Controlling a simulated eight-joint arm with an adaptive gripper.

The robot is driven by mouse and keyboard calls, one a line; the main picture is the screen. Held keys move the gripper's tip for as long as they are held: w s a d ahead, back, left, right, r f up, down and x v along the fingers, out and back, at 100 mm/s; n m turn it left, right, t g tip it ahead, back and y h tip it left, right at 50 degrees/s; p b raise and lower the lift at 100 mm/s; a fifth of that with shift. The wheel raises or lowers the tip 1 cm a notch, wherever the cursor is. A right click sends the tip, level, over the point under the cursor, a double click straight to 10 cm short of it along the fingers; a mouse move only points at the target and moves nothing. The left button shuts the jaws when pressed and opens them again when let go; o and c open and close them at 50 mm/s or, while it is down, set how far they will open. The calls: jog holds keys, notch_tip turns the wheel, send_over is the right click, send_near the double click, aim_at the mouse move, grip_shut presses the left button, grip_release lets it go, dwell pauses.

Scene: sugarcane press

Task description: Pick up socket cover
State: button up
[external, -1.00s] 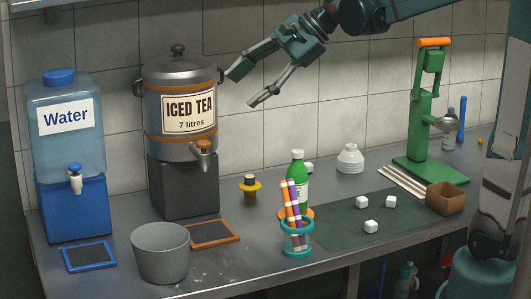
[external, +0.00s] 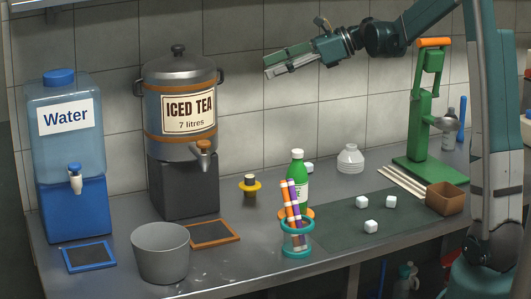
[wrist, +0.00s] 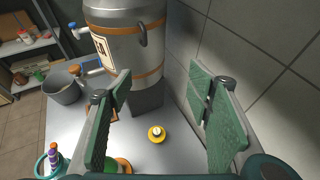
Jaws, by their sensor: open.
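No part is plainly marked as the socket cover. In the wrist view the yellow piece (wrist: 156,134) shows below the gap between my fingers, clear of both. My gripper (external: 268,66) is high above the counter, right of the urn, pointing left. In the wrist view my gripper (wrist: 163,88) has its green-padded fingers wide apart with nothing between them.
The iced tea urn (external: 180,80) stands left of my gripper, with the tiled wall (external: 260,130) behind. A green bottle (external: 298,178) and a cup of striped sticks (external: 297,240) stand right of the yellow piece. A grey bucket (external: 161,255) is at front left.

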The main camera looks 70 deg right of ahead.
send_near(250, 176)
jog(key=shift+w+a+f, duration=0.15)
jog(key=shift+w+f, duration=0.7)
jog(key=shift+w, duration=0.2)
jog(key=shift+x, duration=1.3)
jog(key=shift+b+x, duration=0.95)
jog(key=shift+x, duration=1.7)
jog(key=shift+s+a, duration=0.1)
jog(key=shift+a, duration=0.05)
jog(key=c, duration=0.8)
